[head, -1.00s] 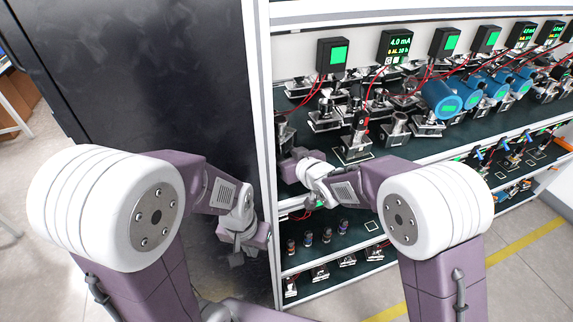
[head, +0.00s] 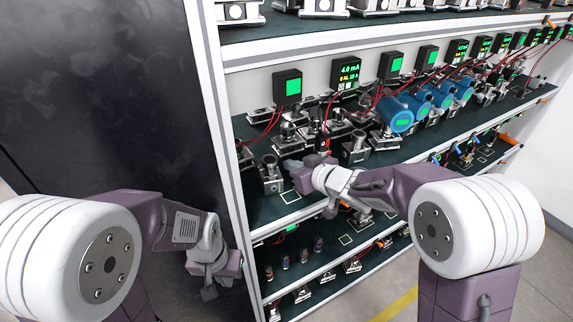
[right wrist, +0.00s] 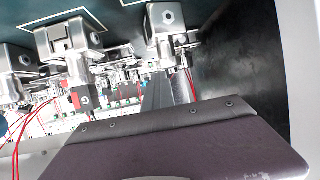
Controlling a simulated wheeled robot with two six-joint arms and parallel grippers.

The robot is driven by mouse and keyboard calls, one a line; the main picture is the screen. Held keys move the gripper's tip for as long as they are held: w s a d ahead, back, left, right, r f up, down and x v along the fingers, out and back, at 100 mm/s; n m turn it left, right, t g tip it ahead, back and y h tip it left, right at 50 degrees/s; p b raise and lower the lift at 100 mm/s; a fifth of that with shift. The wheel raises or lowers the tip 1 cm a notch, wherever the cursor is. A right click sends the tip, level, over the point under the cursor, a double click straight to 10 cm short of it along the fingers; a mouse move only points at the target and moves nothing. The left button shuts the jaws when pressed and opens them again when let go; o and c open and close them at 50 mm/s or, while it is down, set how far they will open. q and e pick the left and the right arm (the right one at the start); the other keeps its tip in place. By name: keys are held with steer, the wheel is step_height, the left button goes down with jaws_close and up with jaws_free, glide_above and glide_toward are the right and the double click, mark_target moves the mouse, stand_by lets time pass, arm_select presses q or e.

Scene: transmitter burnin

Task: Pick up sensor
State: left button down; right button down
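Several metal sensors stand on the dark green shelf (head: 400,152). One (head: 270,178) stands left of my right gripper (head: 296,178) and another (head: 357,149) stands to its right. A unit with a red part (head: 322,143) is just behind the gripper, its lower part hidden. In the right wrist view, two square metal bases (right wrist: 68,42) and (right wrist: 166,24) are close, with the red part (right wrist: 83,99) under the left one.
Black display boxes (head: 288,87) with red cables line the shelf's back. Blue transmitters (head: 396,115) stand further right. A lower shelf holds several small parts (head: 303,256). A white upright (head: 224,150) and a dark panel (head: 100,90) bound the left side.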

steer(key=shift+c, duration=2.2)
jaws_free()
steer(key=shift+r, duration=0.1)
